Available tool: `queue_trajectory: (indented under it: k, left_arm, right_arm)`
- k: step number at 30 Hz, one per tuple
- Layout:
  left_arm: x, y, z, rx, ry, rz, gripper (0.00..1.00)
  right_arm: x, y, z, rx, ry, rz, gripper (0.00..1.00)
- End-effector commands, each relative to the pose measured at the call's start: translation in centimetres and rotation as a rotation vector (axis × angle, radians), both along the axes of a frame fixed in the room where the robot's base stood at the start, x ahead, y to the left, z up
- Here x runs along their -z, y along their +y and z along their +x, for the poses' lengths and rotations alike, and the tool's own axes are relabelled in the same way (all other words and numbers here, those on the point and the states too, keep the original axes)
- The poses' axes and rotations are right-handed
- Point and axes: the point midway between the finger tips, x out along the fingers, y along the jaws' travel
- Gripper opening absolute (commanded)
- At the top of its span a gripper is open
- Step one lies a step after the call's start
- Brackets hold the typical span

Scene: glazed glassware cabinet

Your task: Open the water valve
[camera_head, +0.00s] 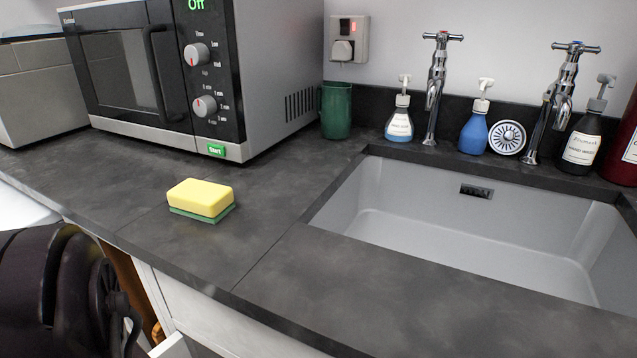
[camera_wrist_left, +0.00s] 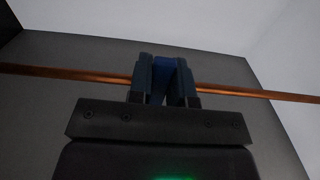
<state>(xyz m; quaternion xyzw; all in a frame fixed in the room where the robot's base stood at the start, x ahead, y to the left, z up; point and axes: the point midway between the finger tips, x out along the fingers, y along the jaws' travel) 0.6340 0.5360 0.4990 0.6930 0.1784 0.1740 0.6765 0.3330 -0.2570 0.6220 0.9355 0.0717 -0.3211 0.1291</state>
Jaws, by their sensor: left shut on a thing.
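In the left wrist view, my left gripper (camera_wrist_left: 166,72) is shut on a blue valve handle (camera_wrist_left: 159,80), with one dark finger on each side of it. The handle sits on a thin copper pipe (camera_wrist_left: 75,74) that runs across the view behind the fingers. The fingers hide most of the handle and the valve body, so how far it is turned cannot be told. In the head view my dark left arm reaches down at the lower left, below the counter edge, and its gripper is hidden. My right gripper is in neither view.
The dark counter (camera_head: 330,290) carries a microwave (camera_head: 270,70), a yellow-green sponge (camera_head: 201,198), a green cup (camera_head: 336,110) and several bottles. Two chrome taps (camera_head: 436,85) stand behind the grey sink (camera_head: 480,235). Grey walls enclose the pipe in the wrist view.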

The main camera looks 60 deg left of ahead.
Motion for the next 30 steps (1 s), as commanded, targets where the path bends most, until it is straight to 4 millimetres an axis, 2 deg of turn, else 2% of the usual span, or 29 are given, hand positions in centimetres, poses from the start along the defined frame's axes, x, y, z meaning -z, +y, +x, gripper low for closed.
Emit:
queue_trajectory:
  k: [8,30]
  left_arm:
    - [1.0,0.0,-0.1,0.001,0.073,0.126,0.0]
    - [4.0,1.6,-1.0,0.001,0.407,0.732,0.0]
  right_arm:
    - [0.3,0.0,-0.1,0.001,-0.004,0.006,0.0]
    - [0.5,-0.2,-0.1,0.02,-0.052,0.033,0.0]
